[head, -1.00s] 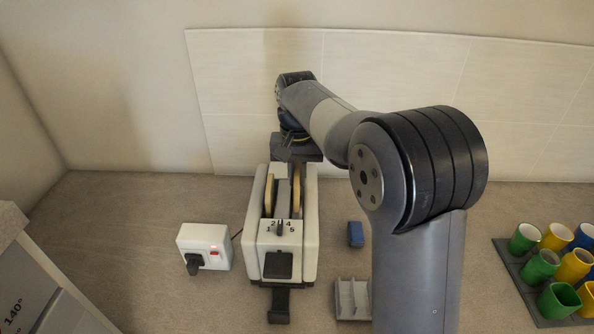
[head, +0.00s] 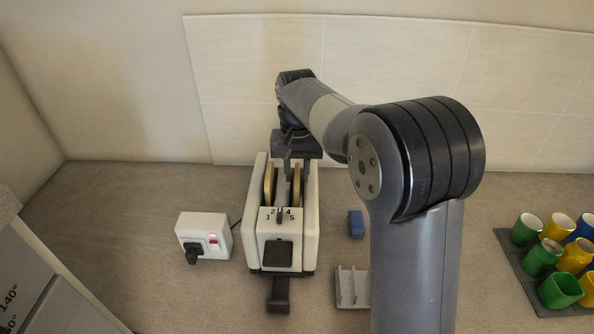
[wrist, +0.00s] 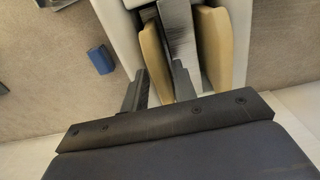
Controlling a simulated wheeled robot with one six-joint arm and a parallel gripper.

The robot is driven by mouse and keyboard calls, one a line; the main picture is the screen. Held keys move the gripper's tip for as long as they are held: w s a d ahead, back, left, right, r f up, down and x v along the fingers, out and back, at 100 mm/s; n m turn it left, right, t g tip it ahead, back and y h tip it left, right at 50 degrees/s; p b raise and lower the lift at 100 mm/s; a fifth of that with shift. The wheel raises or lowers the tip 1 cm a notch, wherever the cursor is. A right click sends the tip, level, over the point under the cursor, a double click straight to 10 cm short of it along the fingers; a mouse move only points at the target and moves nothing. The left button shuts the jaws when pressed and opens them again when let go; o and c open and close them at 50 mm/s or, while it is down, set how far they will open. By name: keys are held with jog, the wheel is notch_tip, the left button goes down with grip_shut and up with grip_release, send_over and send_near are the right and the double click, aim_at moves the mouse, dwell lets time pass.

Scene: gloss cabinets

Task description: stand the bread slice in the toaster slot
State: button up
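The white toaster (head: 311,222) stands on the counter with its two slots running away from me. One bread slice (head: 296,181) stands upright in its right slot in the head view; it is on the left in the wrist view (wrist: 154,58). Another slice (head: 269,183) stands in the other slot and shows on the right in the wrist view (wrist: 216,48). My gripper (head: 296,166) is over the far end of the toaster. In the wrist view its fingers (wrist: 159,70) are spread, one on each side of the first slice, with visible gaps. The slice's lower part is hidden in the slot.
A white switch box (head: 204,236) with a black plug is left of the toaster. A blue block (head: 356,224) and a grey rack (head: 352,287) are to the right. Several coloured cups stand on a tray (head: 516,262) at far right. A tiled wall (head: 245,90) is close behind.

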jog(key=shift+o, duration=1)
notch_tip(320, 180, up, 19)
jog(key=p, duration=0.4)
jog(key=shift+f, duration=0.15)
jog(key=shift+f, duration=0.1)
